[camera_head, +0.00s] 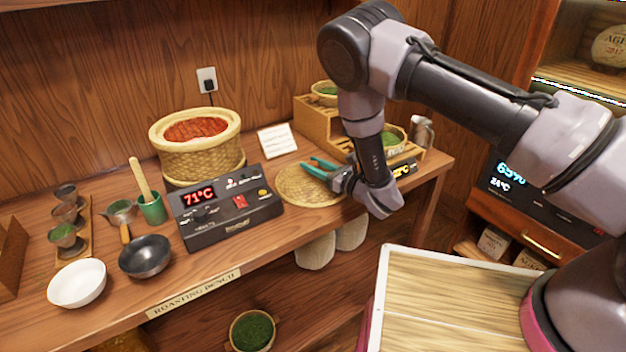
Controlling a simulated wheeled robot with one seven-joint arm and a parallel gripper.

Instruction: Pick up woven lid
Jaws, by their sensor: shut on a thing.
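The woven lid (296,188) is a flat, round, tan disc on the right part of the roasting bench, just right of the black control box. My gripper (318,167) reaches in from the right, with its teal fingers over the lid's upper part. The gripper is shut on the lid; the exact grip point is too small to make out. The lid looks level, and I cannot tell whether it touches the bench. My gripper and wrist hide its right edge.
The control box (226,205) reads 71°C. A woven basket (200,160) with reddish contents stands behind it. A wooden stepped rack (310,122) with bowls and a white card (276,140) stand behind the lid. A white bowl (77,284) and dark pan (146,257) are at left.

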